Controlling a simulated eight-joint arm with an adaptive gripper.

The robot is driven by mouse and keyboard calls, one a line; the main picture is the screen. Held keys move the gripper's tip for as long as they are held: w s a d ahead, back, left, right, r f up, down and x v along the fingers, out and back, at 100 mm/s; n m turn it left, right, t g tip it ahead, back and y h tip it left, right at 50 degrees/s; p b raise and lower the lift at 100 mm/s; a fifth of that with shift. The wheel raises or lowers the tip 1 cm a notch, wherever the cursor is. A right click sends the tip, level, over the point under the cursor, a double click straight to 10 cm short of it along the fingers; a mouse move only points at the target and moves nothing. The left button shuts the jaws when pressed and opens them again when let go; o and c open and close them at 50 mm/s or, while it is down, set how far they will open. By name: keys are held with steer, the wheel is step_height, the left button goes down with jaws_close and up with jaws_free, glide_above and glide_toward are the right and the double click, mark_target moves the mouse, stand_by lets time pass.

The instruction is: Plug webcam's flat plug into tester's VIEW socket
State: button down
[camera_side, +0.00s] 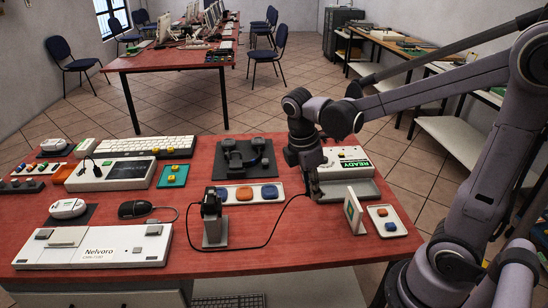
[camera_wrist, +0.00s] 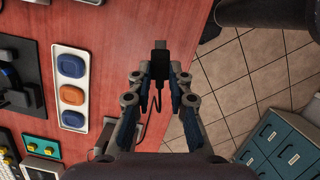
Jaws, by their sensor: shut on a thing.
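My gripper (camera_wrist: 160,75) is shut on a dark plug (camera_wrist: 160,63) with a flat grey metal tip, which points away from my wrist. Its thin cable trails back between my fingers. In the side view my gripper (camera_side: 312,190) is low at the left edge of a white box (camera_side: 350,158) with a green READY label. The webcam (camera_side: 211,203) seems to be the dark device on a grey stand, with the cable (camera_side: 272,236) looping from it to my gripper. A white box with a dark screen (camera_side: 118,170) stands at the left. No VIEW label is readable, and the socket cannot be made out.
A white tray with orange and blue pieces (camera_side: 252,193) lies left of my gripper. A small tray (camera_side: 387,221) and an upright white panel (camera_side: 354,211) stand to the right, near the red table's edge. A Nelvoro device (camera_side: 95,246) and a mouse (camera_side: 136,209) are at front left.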

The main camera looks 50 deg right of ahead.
steer(key=w+d+f+m+t+y, duration=0.25)
steer(key=w+d+m+t, duration=0.35)
steer(key=w+d+m, duration=0.7)
steer(key=w+d+r+m+t+h, duration=0.2)
steer(key=w+d+m+h, duration=0.15)
steer(key=d, duration=0.65)
steer(key=w+d+r+m+t+h, duration=0.15)
steer(key=d+m+h, duration=0.3)
steer(key=d, duration=0.55)
steer(key=shift+t+h, duration=0.35)
steer(key=shift+h, duration=0.4)
steer(key=shift+w+a+f, duration=0.1)
steer(key=shift+a+f, duration=0.1)
steer(key=shift+f, duration=2.35)
steer(key=shift+w+a+f, duration=0.1)
steer(key=shift+a+f, duration=0.05)
steer(key=shift+f, duration=2.35)
steer(key=shift+f, duration=1.05)
steer(key=shift+s, duration=0.1)
steer(key=c, duration=1.2)
jaws_free()
